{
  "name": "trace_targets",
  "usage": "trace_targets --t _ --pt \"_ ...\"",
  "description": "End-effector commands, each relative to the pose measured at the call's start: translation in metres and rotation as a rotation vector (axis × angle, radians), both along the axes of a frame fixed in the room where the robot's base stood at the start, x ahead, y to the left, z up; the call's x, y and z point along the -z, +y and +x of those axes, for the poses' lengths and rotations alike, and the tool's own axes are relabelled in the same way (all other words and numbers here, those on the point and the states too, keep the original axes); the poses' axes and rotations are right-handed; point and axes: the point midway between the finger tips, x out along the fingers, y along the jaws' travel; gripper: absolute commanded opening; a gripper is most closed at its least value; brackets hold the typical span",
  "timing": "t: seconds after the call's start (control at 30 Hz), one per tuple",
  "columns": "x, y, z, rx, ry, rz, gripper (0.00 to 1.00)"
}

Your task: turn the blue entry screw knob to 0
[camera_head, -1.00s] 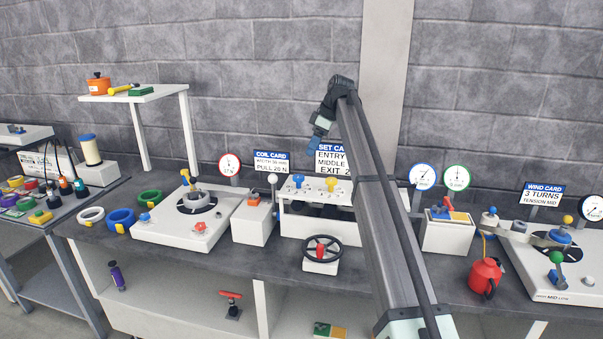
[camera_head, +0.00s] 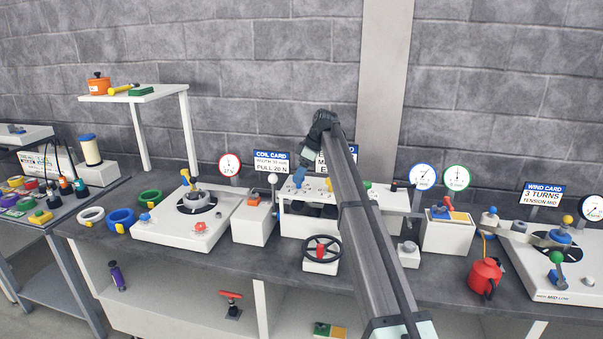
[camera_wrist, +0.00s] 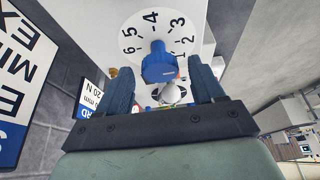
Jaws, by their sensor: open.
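The blue entry screw knob (camera_wrist: 160,64) shows in the wrist view on a round white dial (camera_wrist: 133,48) with black numbers. Its narrow end appears to point near 4; the 0 mark cannot be made out. My gripper (camera_wrist: 160,76) is open, with one dark blue finger on each side of the knob and gaps between. Contact is not visible. In the head view my gripper (camera_head: 301,172) is just above the left part of the white straightener box (camera_head: 293,224), partly covering the blue knob (camera_head: 298,181).
The set card (camera_head: 353,151) behind the box is mostly hidden by my arm. A yellow knob (camera_head: 329,184) is just right of the blue one. A white-topped lever (camera_head: 272,180) stands to the left. A black handwheel (camera_head: 321,249) is in front.

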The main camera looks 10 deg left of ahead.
Motion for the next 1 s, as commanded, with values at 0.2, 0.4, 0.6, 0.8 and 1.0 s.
trace_targets --t 0.2,0.4,0.6,0.8,1.0 --pt "-0.0002 0.0000 -0.0001 0.000 0.000 0.000 0.62" --pt "-0.0003 0.0000 0.0000 0.000 0.000 0.000 0.43" --pt "-0.0004 -0.0001 -0.0001 0.000 0.000 0.000 0.23" --pt "-0.0004 -0.0001 -0.0002 0.001 0.000 0.000 0.12" --pt "-0.0003 -0.0001 -0.0012 0.030 0.001 0.000 0.12"
